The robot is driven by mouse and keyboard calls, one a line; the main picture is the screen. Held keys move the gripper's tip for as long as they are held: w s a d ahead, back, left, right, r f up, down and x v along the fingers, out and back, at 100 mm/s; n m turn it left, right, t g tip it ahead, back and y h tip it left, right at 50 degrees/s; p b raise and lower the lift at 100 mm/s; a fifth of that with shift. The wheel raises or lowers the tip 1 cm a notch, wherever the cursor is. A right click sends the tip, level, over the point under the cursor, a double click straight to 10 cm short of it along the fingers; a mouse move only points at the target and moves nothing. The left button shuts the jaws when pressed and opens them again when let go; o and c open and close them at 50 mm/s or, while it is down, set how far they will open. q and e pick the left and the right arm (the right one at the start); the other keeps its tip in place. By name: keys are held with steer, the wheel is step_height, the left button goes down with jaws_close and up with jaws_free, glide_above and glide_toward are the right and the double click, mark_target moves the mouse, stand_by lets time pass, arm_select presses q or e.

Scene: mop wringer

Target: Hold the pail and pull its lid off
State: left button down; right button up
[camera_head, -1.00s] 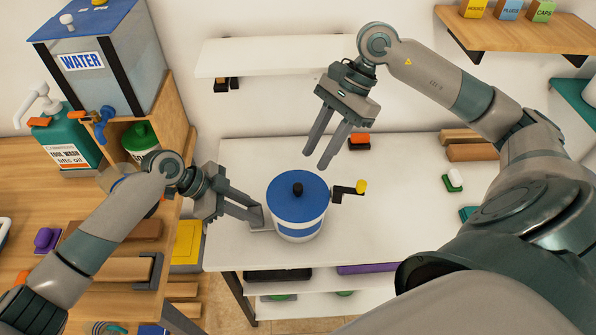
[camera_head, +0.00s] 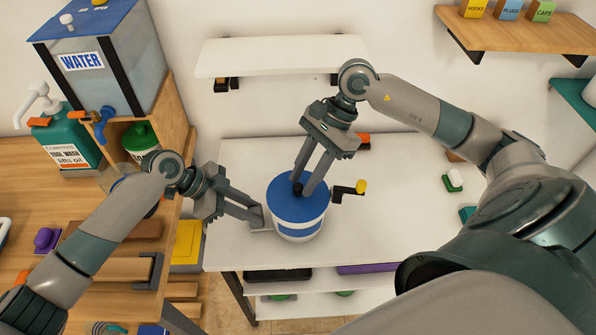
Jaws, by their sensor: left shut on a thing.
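The white pail (camera_head: 297,230) with a blue band stands upright on the white table. Its blue lid (camera_head: 283,206) sits on top, with a black knob (camera_head: 297,189) in the middle. A black crank with a yellow knob (camera_head: 361,187) sticks out at the pail's right. My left gripper (camera_head: 262,222) is shut at the pail's left side, on a grey part there. My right gripper (camera_head: 303,188) is over the lid with its fingers apart, one on each side of the black knob. I cannot tell whether they touch it.
The white table (camera_head: 400,220) is clear in front and to the right of the pail. A green-and-white brush (camera_head: 453,181) lies at the right. A white wall shelf (camera_head: 280,57) is behind. A wooden bench with a water tank (camera_head: 95,65) stands at the left.

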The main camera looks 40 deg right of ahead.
steer(key=shift+x, duration=0.85)
jaws_close()
steer(key=shift+r, duration=0.3)
steer(key=shift+r, duration=1.95)
arm_select(q)
steer(key=c, duration=1.5)
jaws_free()
steer(key=shift+o, duration=0.2)
